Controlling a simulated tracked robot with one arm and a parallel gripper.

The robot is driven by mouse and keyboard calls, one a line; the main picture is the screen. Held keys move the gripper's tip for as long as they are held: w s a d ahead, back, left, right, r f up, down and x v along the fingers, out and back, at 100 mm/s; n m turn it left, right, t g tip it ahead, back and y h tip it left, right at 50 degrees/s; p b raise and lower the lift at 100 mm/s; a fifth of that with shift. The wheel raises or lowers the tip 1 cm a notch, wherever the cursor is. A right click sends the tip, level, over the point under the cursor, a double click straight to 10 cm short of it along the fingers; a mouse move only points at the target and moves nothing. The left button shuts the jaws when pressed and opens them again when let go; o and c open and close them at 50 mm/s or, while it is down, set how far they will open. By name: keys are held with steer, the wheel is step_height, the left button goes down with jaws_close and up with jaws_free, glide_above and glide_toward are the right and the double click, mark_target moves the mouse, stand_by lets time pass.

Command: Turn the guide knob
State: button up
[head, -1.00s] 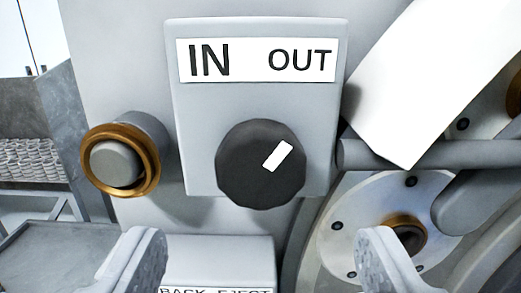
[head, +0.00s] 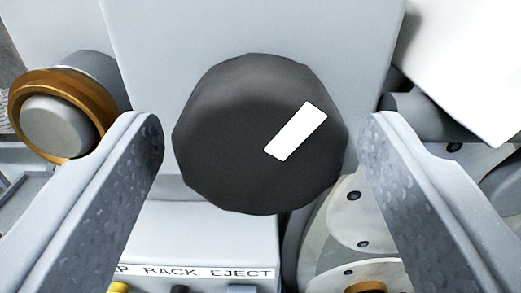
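The guide knob (head: 225,130) is a dark, many-sided round knob in the middle of the head view. Its white marker (head: 296,131) slants toward the upper right. The knob is mounted on a light grey panel (head: 250,25); the panel's label is out of view now. My gripper (head: 262,135) is open, with one finger on each side of the knob. A gap shows between each fingertip and the knob in the picture. How far the tips are from the knob in depth I cannot tell.
A brass-ringed grey button (head: 62,120) sits at the left, close to my left finger. A lower box labelled "BACK EJECT" (head: 205,235) juts out below the knob. A grey bar (head: 420,108), a white sheet (head: 470,55) and a round bolted plate (head: 350,210) are at the right.

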steer(key=c, duration=0.9)
steer(key=shift+d, duration=0.1)
